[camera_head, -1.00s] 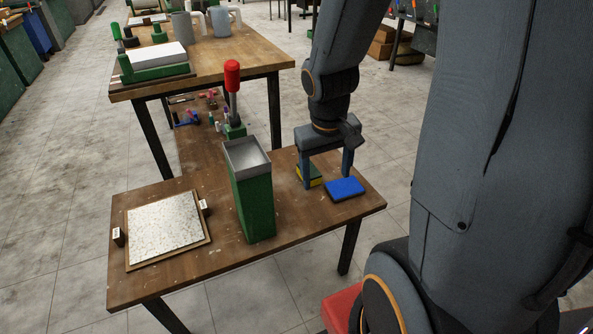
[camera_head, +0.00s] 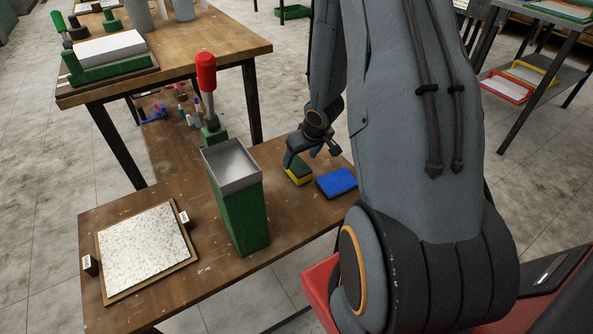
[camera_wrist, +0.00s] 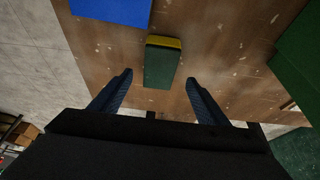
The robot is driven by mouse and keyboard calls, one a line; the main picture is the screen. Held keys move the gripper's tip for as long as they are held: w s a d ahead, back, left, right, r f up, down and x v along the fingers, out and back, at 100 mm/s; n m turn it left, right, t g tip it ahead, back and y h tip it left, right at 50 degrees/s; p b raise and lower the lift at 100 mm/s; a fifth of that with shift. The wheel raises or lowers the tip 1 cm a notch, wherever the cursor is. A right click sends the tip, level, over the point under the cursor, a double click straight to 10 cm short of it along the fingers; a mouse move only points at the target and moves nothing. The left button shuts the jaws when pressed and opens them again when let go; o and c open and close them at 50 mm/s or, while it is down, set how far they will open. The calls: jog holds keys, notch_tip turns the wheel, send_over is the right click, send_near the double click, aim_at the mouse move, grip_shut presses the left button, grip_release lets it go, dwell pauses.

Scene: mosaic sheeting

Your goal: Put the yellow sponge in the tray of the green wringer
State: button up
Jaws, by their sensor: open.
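The yellow sponge (camera_head: 300,176) has a green top layer and lies on the front table, right of the wringer. In the wrist view it shows mostly its green face with a yellow edge (camera_wrist: 163,62). The green wringer (camera_head: 238,206) is a tall green box with a grey metal tray (camera_head: 231,165) on top; the tray looks empty. My gripper (camera_wrist: 160,92) is open, its two fingers apart with the sponge ahead between their lines and nothing held. In the head view my gripper (camera_head: 302,157) is beside the sponge; whether it touches cannot be told.
A red-handled tool (camera_head: 207,85) rises behind the wringer. A speckled mosaic sheet (camera_head: 145,248) lies on a board at the left. A second table (camera_head: 200,57) stands behind.

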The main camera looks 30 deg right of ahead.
aim_at(298, 166)
jog(key=shift+b+x, duration=0.5)
jog(key=shift+x, duration=1.8)
jog(key=shift+s+f, duration=0.1)
jog(key=shift+f, duration=0.2)
jog(key=c, duration=1.2)
